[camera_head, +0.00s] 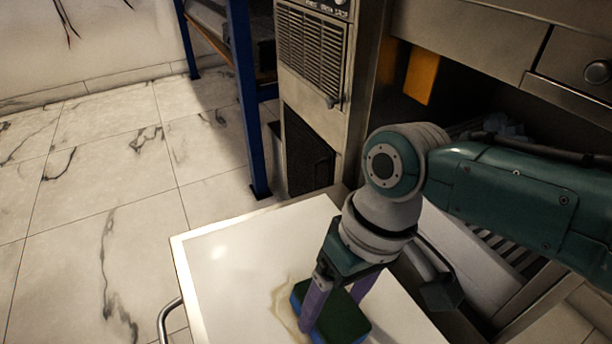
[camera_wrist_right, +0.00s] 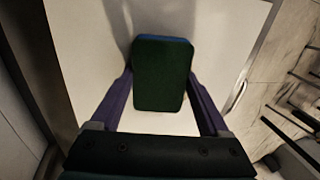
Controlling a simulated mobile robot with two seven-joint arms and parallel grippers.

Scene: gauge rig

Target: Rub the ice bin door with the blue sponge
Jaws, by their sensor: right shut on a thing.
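The ice bin door (camera_head: 225,268) is a pale, flat panel lying open and roughly level, with a metal handle (camera_head: 166,322) at its left edge. A yellowish-brown stain (camera_head: 283,306) shows on it beside the sponge. The blue sponge (camera_head: 335,318) has a dark green top layer and sits at the door surface; I cannot tell if it touches. My right gripper (camera_head: 335,300) has its purple fingers shut on the sponge's two sides. The wrist view shows the sponge (camera_wrist_right: 162,75) between the fingers, over the door (camera_wrist_right: 85,45). My left gripper is not in view.
A metal machine with a vent grille (camera_head: 311,45) stands behind the door. A blue-legged rack (camera_head: 246,95) stands left of it. The open bin (camera_head: 500,262) lies right of the door, under my right arm. The marble-tiled floor (camera_head: 90,190) at left is clear.

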